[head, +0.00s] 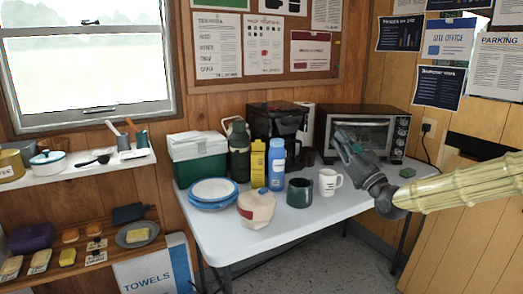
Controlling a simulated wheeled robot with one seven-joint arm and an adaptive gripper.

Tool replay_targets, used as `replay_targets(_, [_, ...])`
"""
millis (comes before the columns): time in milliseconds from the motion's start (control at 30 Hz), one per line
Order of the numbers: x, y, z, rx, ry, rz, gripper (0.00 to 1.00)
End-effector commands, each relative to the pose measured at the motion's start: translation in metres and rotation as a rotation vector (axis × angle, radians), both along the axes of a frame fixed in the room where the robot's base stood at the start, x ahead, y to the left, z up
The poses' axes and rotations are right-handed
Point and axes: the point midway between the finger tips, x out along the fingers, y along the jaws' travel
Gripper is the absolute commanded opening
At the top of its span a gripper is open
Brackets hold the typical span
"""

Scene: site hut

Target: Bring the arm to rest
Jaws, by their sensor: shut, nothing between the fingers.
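My gripper (346,143) is at the end of my arm, which reaches in from the right edge of the head view. It is in front of the toaster oven (372,130), above the right part of the white table (335,208). Its fingers are shut with nothing between them. It points up and to the left and hides part of the oven's glass door. It appears clear of the table top.
A white mug (329,182) and a green mug (300,193) stand left of my gripper. Bottles, a coffee maker (276,122), a cooler (198,158), plates (213,190) and a lidded pot (256,208) fill the table's left. Shelves (75,170) hang at left.

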Motion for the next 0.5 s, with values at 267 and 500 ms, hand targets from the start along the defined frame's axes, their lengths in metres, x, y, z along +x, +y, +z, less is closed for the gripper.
replay_targets(267, [0.000,0.023,-0.079,-0.019,0.152,0.015,0.00])
replay_targets(500, [-0.017,0.052,-0.200,-0.050,0.390,0.029,0.00])
